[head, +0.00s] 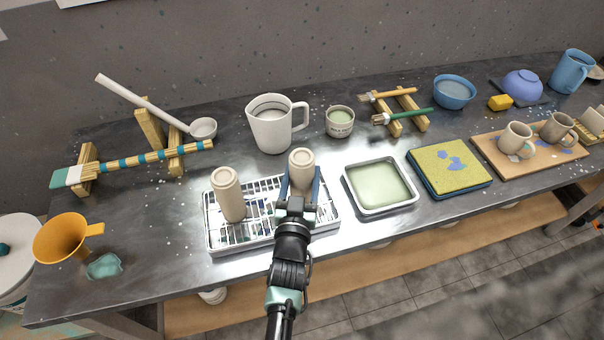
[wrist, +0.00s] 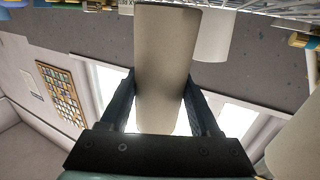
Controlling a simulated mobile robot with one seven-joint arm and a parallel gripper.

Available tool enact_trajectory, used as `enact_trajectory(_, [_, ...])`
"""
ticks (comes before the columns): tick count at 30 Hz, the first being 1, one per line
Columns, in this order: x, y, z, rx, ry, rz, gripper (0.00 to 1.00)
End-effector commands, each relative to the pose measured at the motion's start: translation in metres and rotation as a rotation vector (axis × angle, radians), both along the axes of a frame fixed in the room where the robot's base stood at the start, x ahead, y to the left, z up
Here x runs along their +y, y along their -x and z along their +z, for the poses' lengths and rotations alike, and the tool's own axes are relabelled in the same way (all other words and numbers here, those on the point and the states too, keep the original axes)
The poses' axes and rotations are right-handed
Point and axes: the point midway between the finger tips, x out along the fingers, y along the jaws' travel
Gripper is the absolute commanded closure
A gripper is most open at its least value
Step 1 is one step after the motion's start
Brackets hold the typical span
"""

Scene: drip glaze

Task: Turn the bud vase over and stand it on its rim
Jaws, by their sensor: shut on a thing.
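My gripper (head: 300,188) is shut on a beige bud vase (head: 302,160), with one blue finger on each side of its body. The vase is near upright over the right part of the white wire rack (head: 262,238), and its upper end shows a pale ring. Its lower end is hidden behind my gripper in the head view, so I cannot tell whether it touches the rack. In the wrist view the vase (wrist: 166,70) stands between the two fingers (wrist: 160,105). A second, similar beige vase (head: 229,197) stands on the left part of the rack, apart from my gripper.
A white mug (head: 270,130) stands behind the rack. A tray of pale green glaze (head: 347,190) lies close to the right. A ladle (head: 203,128) and a brush on stands are at the left. An orange funnel (head: 62,238) is at the front left. Bare table shows left of the rack.

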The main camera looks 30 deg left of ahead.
Motion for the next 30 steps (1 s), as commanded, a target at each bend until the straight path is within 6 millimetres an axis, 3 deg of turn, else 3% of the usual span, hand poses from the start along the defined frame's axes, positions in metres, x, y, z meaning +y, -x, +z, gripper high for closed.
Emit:
enact_trajectory(21, [0.0001, -0.0004, -0.0069, -0.003, -0.001, 0.0, 1.0])
enact_trajectory(22, [0.0001, -0.0004, -0.0069, -0.003, -0.001, 0.0, 0.35])
enact_trajectory(27, [0.0001, -0.0003, -0.0072, -0.002, -0.001, 0.0, 0.05])
enact_trajectory(30, [0.0001, -0.0002, -0.0074, -0.001, 0.0, 0.0, 0.02])
